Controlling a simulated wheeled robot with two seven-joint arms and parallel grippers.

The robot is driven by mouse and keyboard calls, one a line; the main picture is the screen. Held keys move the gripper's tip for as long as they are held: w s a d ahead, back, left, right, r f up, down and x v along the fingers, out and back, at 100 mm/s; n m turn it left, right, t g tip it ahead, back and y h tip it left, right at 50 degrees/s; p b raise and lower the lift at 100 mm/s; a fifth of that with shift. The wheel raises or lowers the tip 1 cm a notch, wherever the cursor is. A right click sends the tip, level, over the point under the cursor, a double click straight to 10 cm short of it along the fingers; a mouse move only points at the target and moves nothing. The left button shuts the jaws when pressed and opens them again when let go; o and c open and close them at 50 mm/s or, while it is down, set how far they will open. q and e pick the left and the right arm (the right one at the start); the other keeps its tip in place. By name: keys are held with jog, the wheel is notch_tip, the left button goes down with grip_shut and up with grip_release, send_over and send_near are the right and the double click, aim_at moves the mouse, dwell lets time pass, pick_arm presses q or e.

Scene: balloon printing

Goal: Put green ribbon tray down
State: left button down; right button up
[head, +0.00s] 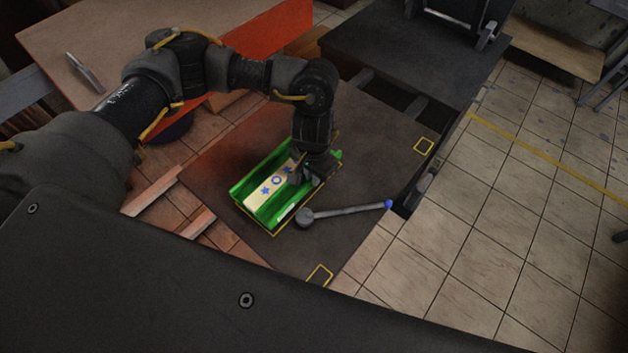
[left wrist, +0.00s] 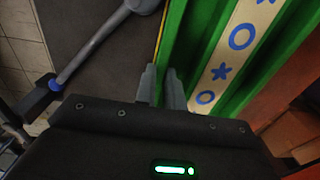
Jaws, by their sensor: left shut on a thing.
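The green ribbon tray (head: 256,172) is over the dark table, with a pale ribbon strip (head: 264,191) printed with blue stars and rings lying along its middle. A yellow outline shows around its edges. My left gripper (head: 307,180) comes down from above and is shut on the tray's right-hand side wall. In the left wrist view, the two grey fingertips (left wrist: 163,85) are at the green wall (left wrist: 177,38), with the patterned strip (left wrist: 232,45) to the right. I cannot tell whether the tray's underside touches the table. My right gripper is not in view.
A grey rod with a round head and blue tip (head: 345,212) lies just right of the tray. A brown-topped orange table (head: 110,40) stands at the upper left.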

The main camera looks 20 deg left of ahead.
pick_arm(q)
jog(key=shift+w+f, duration=0.15)
jog(key=shift+f, duration=0.75)
jog(key=shift+w+f, duration=0.1)
jog(key=shift+f, duration=0.8)
jog(key=shift+f, duration=0.1)
jog(key=c, duration=1.5)
grip_release()
